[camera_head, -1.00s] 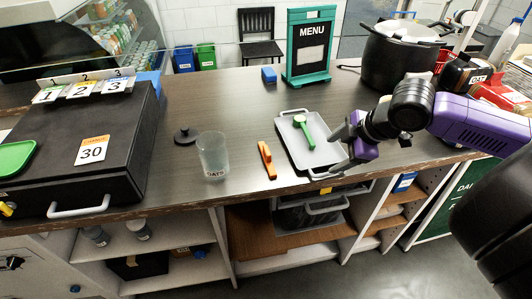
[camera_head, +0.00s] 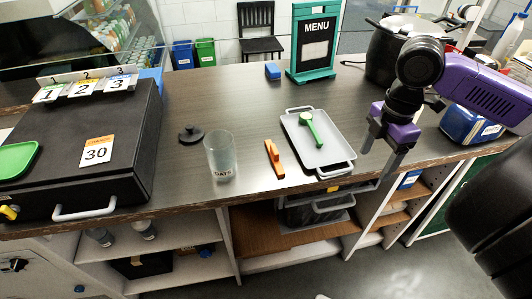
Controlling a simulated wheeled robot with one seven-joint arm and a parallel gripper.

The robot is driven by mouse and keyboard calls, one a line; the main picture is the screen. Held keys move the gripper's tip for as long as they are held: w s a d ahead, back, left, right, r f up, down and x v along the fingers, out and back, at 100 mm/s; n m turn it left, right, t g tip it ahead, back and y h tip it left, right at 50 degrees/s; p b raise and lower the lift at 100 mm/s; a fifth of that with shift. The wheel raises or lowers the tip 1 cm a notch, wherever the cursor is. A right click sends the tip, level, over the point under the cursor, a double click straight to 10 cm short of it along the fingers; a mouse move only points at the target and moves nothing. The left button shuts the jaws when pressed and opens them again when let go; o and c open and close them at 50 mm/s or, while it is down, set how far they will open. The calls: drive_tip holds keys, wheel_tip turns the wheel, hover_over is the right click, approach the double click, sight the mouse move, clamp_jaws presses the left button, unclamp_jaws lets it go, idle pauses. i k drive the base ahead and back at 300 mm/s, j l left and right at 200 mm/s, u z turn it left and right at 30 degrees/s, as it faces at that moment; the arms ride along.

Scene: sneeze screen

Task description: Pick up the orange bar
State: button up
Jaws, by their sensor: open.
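The orange bar (camera_head: 274,158) lies on the dark counter, between a clear cup and a grey tray. It looks narrow and points roughly away from me, with a dark patch on its side. My gripper (camera_head: 379,165) hangs to the right of the bar and of the tray, near the counter's front edge. Its fingers point downward, are spread apart and hold nothing. The bar is fully in view and nothing touches it.
The grey tray (camera_head: 336,158) holds a green scoop-like tool (camera_head: 312,128). The clear cup (camera_head: 219,157) stands left of the bar, with a black lid (camera_head: 190,134) behind it. A menu stand (camera_head: 313,45) and blue block (camera_head: 272,71) stand farther back. A black box (camera_head: 70,150) fills the left.

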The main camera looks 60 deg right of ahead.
sight(271, 148)
drive_tip(key=i, duration=0.9)
